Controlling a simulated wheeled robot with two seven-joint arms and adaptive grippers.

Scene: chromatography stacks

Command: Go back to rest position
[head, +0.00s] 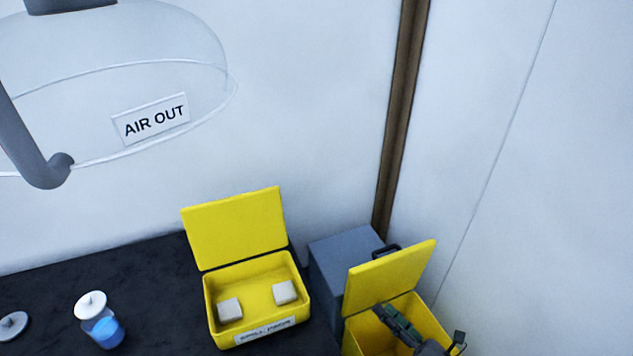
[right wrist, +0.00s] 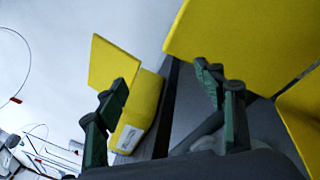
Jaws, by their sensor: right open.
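My right gripper (head: 422,328) is at the lower right of the head view, at the open yellow bin (head: 360,335) with its raised lid (head: 390,277). Its dark green fingers are spread apart, with nothing seen between them. In the right wrist view the two fingers of the gripper (right wrist: 165,100) stand apart. The yellow lid (right wrist: 240,45) is close behind the right finger there. I cannot tell whether the fingers touch the bin. My left gripper is not in view.
An open yellow box (head: 262,285) holds two pale blocks (head: 285,292) on the black bench (head: 150,285). A jar of blue liquid (head: 105,330) and a grey lid (head: 13,325) are left. A grey case (head: 340,255) stands behind the bin. A clear hood (head: 130,60) hangs upper left.

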